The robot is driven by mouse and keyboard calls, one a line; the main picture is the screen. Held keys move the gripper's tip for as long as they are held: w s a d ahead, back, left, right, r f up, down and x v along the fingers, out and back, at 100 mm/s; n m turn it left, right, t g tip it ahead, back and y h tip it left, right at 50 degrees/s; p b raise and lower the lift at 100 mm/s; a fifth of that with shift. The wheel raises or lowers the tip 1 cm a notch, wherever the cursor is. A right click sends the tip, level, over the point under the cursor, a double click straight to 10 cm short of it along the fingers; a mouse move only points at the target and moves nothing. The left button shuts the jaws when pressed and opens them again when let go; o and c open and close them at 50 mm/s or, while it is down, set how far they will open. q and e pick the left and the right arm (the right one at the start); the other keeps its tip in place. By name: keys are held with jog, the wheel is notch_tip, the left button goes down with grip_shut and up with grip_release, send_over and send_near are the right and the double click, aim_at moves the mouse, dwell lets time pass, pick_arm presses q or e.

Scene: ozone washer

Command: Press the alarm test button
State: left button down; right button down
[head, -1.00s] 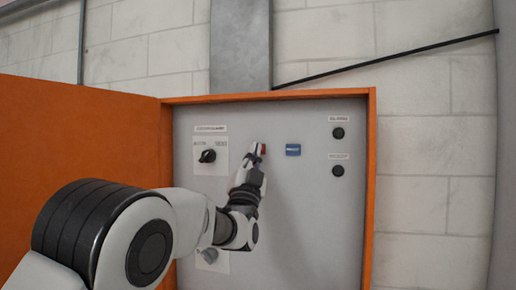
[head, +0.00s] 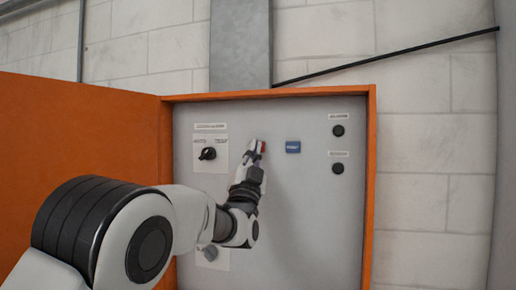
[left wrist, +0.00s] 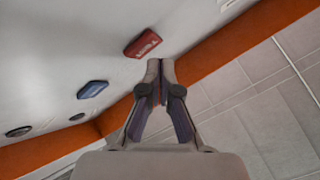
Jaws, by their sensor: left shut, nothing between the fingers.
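A small red rectangular piece (head: 262,146) sits on the grey panel (head: 300,215), and a blue one (head: 293,147) sits to its right. Two round black buttons, an upper (head: 338,131) and a lower (head: 338,168), have small labels above them. I cannot read clearly which is the alarm test button. My left gripper (head: 254,156) is shut and empty, just in front of the red piece and partly covering it. In the left wrist view the red piece (left wrist: 143,44) bears lettering and lies just beyond the fingertips (left wrist: 160,66); contact is not clear. My right gripper is not in view.
A black rotary selector (head: 207,154) is on the panel's left, and another knob (head: 210,254) is partly hidden below by my arm. The orange box frame (head: 371,200) surrounds the panel, with its orange door (head: 70,130) open to the left.

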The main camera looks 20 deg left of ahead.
pick_arm(q)
jog(key=shift+w, duration=0.45)
jog(key=shift+w, duration=0.35)
dwell(0.8)
jog(key=shift+s+f+b, duration=0.15)
jog(key=shift+s+b, duration=0.35)
jog(key=shift+b, duration=0.15)
jog(key=shift+s+r, duration=0.2)
jog(key=shift+s, duration=0.1)
